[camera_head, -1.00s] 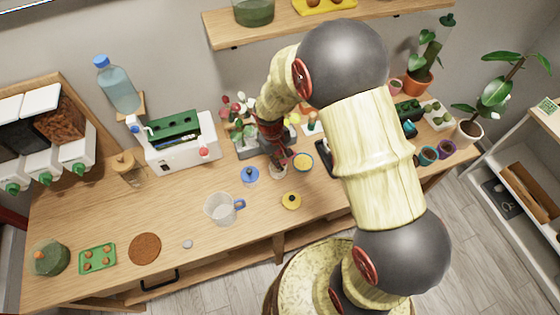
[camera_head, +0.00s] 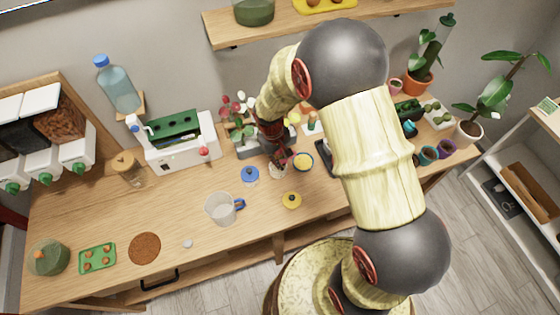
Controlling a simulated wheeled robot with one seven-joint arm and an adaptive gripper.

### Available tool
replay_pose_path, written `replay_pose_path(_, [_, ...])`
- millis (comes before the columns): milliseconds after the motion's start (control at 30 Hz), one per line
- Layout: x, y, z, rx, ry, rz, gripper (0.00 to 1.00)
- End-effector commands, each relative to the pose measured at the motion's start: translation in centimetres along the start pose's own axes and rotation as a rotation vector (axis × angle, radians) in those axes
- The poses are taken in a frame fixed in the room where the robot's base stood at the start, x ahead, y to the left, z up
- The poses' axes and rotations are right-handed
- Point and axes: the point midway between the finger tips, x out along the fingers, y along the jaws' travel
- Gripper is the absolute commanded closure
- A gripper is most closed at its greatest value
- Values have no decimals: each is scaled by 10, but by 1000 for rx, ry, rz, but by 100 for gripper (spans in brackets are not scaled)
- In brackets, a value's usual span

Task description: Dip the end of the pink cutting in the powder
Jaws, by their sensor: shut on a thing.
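My gripper (camera_head: 275,150) points down over the middle of the table, left of the bowl of yellow powder (camera_head: 303,162). It is shut on a thin stem that I take to be the pink cutting (camera_head: 282,160), small and partly hidden by the fingers. Just below the fingertips is a small pale pot (camera_head: 278,172). I cannot tell whether the cutting's end is inside that pot or above it. The powder bowl is open and stands close to the pot's right.
Behind my gripper is a grey rack with red and white flowers (camera_head: 237,108).

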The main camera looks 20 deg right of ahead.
Motion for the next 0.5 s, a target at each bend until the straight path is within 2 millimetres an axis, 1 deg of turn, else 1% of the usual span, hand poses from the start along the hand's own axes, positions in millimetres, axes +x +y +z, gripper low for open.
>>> replay_pose_path(200, [-2, 0, 1, 0, -2, 0, 100])
replay_pose_path(500, [-24, 2, 2, 0, 0, 0, 100])
